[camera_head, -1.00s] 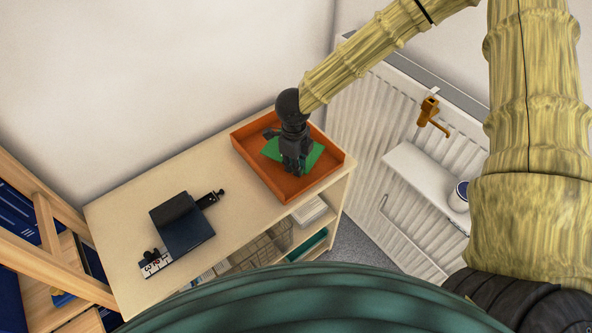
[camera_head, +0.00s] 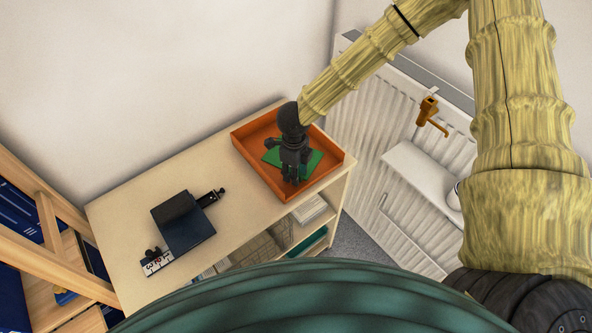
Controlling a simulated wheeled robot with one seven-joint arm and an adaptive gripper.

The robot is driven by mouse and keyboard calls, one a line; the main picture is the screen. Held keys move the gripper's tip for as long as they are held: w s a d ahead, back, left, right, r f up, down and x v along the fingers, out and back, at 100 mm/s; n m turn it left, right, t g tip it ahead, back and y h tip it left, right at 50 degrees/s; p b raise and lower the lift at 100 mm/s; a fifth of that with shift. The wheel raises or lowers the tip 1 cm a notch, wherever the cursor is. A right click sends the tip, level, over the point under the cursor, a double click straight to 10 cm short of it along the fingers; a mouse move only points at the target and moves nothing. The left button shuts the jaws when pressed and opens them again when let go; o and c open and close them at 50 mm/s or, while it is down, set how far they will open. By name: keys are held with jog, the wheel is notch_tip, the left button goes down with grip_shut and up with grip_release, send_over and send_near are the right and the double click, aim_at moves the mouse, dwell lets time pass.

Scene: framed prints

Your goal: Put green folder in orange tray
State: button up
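The orange tray (camera_head: 253,147) sits on top of the pale wooden shelf unit, near its right end. The green folder (camera_head: 312,161) is inside the tray's outline and looks to lie on or just above its floor. My gripper (camera_head: 292,181) points down over the folder, inside the tray's outline, and hides the folder's middle. The fingers are small and dark, so I cannot tell whether they are apart or still touch the folder.
A dark blue box-like object with a black part (camera_head: 186,222) and a white numbered strip (camera_head: 157,262) lie on the left of the shelf top (camera_head: 125,220). A radiator (camera_head: 352,95) and a small white shelf (camera_head: 420,175) stand right of the tray. A wooden ladder-like frame is at far left.

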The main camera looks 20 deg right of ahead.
notch_tip(320, 180, up, 12)
jog(key=b, duration=0.2)
dwell(0.7)
jog(key=shift+r, duration=0.1)
jog(key=shift+c, duration=0.3)
dwell(1.0)
